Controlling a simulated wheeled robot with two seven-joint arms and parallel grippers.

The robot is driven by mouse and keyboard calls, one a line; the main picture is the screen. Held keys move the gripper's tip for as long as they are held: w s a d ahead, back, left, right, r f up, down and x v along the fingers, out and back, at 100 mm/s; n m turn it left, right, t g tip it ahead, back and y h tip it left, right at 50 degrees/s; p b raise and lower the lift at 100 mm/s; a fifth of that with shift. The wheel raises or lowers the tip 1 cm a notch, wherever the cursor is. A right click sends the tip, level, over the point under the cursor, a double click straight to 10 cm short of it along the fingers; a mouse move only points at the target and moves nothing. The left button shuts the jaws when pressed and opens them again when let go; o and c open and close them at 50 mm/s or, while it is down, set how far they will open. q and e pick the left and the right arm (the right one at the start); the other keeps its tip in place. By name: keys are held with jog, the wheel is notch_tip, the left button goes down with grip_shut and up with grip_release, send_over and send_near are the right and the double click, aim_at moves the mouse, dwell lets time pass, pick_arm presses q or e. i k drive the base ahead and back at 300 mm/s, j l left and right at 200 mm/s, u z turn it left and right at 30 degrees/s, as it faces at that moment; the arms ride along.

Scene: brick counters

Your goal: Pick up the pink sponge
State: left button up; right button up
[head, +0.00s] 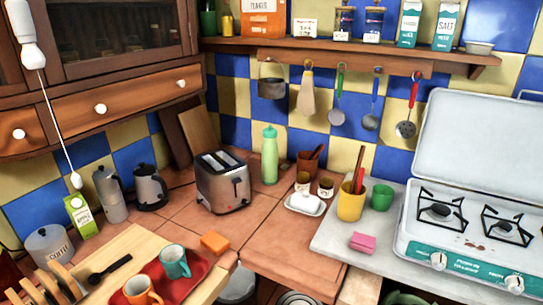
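The pink sponge (363,243) lies on the light grey counter (330,236), near its front edge and left of the stove. It is a small block with nothing on top of it. An orange sponge-like block (214,242) lies apart from it on the tiled counter to the left. Neither of my grippers shows in the head view.
A white stove (470,240) with a raised lid stands right of the sponge. A yellow cup (350,205) with utensils, a green cup (382,197) and a white butter dish (305,204) stand behind it. A toaster (222,185) and green bottle (270,158) are further left.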

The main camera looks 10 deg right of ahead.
aim_at(361, 243)
jog(key=z, duration=1.2)
jog(key=i+l+u, duration=0.1)
jog(key=l, duration=0.25)
jog(key=i+l+u, duration=0.1)
jog(key=i+l, duration=0.15)
jog(key=l, duration=0.15)
jog(key=i+l+u, duration=0.15)
jog(key=l, duration=0.25)
jog(key=i+l+u, duration=0.1)
jog(key=l, duration=0.3)
